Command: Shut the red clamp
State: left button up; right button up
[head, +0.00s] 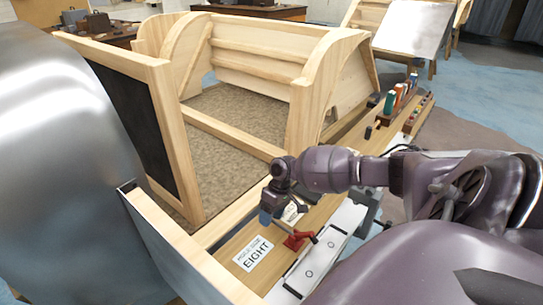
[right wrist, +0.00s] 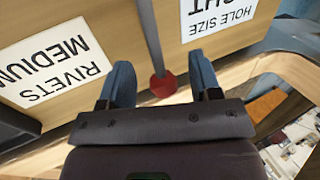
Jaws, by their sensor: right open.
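The red clamp (head: 295,241) sits on the wooden ledge, beside a white label reading EIGHT. My right gripper (head: 272,211) is above the ledge, just up and left of the clamp in the head view. In the right wrist view, my right gripper (right wrist: 161,78) has its two blue fingers apart. A red rounded end (right wrist: 163,86) on a grey bar shows between them, seemingly part of the clamp. I cannot tell whether the fingers touch it. The left gripper is not in view.
The EIGHT label (head: 252,254) lies on the ledge. In the right wrist view, a RIVETS MEDIUM label (right wrist: 52,62) and a HOLE SIZE label (right wrist: 217,17) show. The wooden bodyframe (head: 305,105) stands behind. Small coloured items (head: 400,95) stand at the ledge's far end.

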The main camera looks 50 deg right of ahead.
grip_shut()
jog(key=r+t+p, duration=0.1)
jog(key=p, duration=0.1)
jog(key=s+r+t+p, duration=0.1)
jog(key=r+t+p, duration=0.1)
jog(key=shift+s+n, duration=0.15)
jog(key=shift+n, duration=0.25)
jog(key=shift+s+d+r+t+y+p, duration=0.1)
jog(key=shift+s+r+t+y+p, duration=0.35)
jog(key=shift+t, duration=0.45)
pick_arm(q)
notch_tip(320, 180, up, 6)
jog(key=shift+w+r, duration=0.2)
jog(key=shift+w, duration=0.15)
pick_arm(e)
jog(key=shift+s+d+r+n+t, duration=0.1)
jog(key=shift+s+r+n+t, duration=0.3)
jog(key=shift+s+r+t, duration=0.55)
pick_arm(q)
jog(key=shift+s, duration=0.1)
pick_arm(e)
jog(key=shift+r, duration=0.1)
